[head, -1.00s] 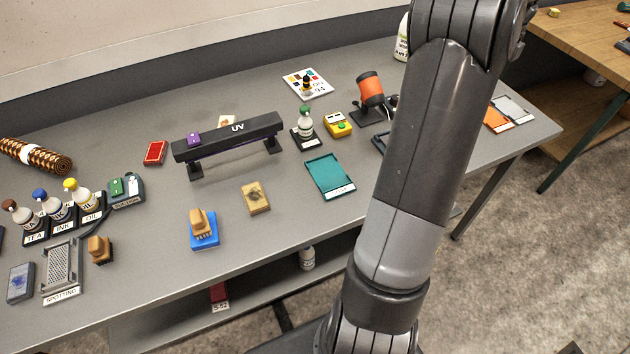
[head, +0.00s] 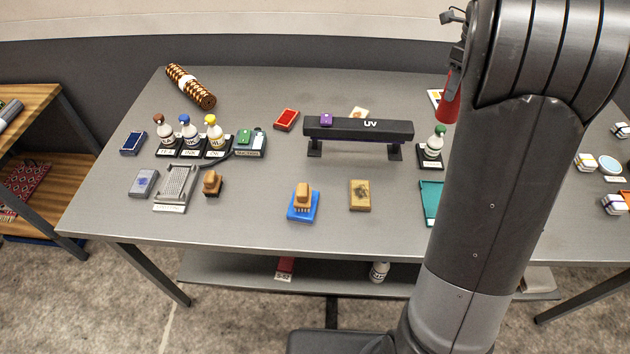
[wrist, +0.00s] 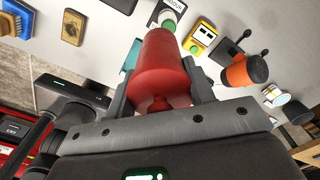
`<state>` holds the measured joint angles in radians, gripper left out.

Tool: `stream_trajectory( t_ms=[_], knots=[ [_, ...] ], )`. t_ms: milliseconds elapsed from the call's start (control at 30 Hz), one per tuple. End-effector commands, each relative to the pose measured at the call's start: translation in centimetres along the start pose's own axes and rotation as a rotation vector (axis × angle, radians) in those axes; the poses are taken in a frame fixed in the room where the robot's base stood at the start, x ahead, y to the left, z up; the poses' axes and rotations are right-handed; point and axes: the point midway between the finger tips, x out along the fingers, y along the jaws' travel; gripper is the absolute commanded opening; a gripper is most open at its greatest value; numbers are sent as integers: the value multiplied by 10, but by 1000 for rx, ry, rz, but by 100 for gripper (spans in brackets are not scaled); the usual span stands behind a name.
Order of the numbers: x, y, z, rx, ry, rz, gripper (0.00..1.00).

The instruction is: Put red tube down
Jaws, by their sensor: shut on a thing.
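The red tube (wrist: 163,62) is held between the two fingers of my gripper (wrist: 162,88), filling the middle of the wrist view. In the head view the red tube (head: 450,99) shows as a red cylinder hanging above the back right part of the grey table (head: 250,225). My gripper (head: 456,58) is mostly hidden there behind my arm. The tube appears clear of the table, with its far end toward the tabletop items.
A black UV lamp (head: 358,129) stands mid-table, with a green-capped bottle (head: 434,146) at its right. The table's front left is bare.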

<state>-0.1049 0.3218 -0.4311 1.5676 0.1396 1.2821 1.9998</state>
Motion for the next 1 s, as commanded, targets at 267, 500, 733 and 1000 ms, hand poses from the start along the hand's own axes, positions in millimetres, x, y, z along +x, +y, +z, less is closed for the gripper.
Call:
stream_trajectory(
  t_ms=[267, 500, 733, 1000],
  knots=[
    [0, 87, 86, -176, 0, 0, 0],
    [1, 170, 139, -321, -1, 0, 0],
    [3, 252, 172, -455, 0, 0, 0],
    [4, 314, 187, -552, 0, 0, 0]
  ],
)
